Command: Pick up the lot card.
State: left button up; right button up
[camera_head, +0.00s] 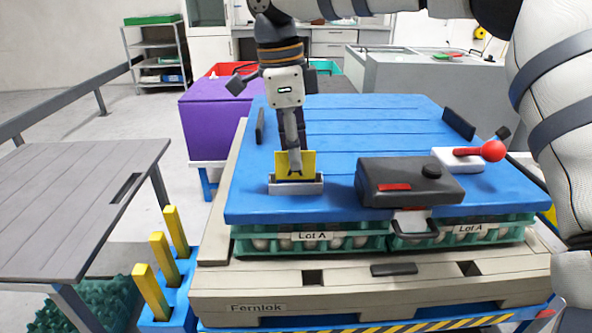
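The lot card (309,160) is a yellow card standing upright in a small light-grey holder (297,187) on the blue lid. My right gripper (294,165) points down over it, its arm coming from the upper right. One finger overlaps the card's front and hides its middle. The other finger is hidden, so I cannot tell whether the fingers grip the card or only straddle it. The card's lower edge is inside the holder. My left gripper is not in view.
The blue lid (367,132) covers green egg trays (377,243) labelled Lot A, on a beige pallet (350,296). A black box (408,181) and a red-knobbed lever (491,151) are on the lid, right of the holder. A grey table (62,195) stands left.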

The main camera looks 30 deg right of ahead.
jog(key=shift+d+f, duration=0.15)
jog(key=shift+f, duration=0.75)
grip_shut()
